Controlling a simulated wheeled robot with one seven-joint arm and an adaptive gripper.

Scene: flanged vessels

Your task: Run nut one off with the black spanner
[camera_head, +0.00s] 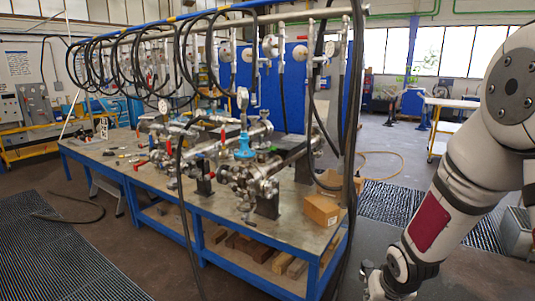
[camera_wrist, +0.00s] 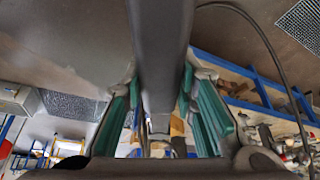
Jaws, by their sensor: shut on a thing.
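My gripper (camera_wrist: 160,85) shows in the wrist view, its two teal-padded fingers on either side of a long dark bar. The bar looks like the black spanner (camera_wrist: 160,40); it is gripped between the fingers and runs up out of the top of the picture. Its working end is not visible. In the head view my arm hangs at the right, its lower end near the bottom edge, and the spanner is not distinguishable there. The flanged vessels (camera_head: 258,178) stand on the blue-framed bench, left of and apart from my arm. Nut one is too small to make out.
The blue-framed bench (camera_head: 165,187) carries pipework, gauges and small loose parts. A cardboard box (camera_head: 321,210) sits at its right end. Black hoses (camera_head: 180,215) hang from an overhead rail in front of it. Open floor lies between bench and arm.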

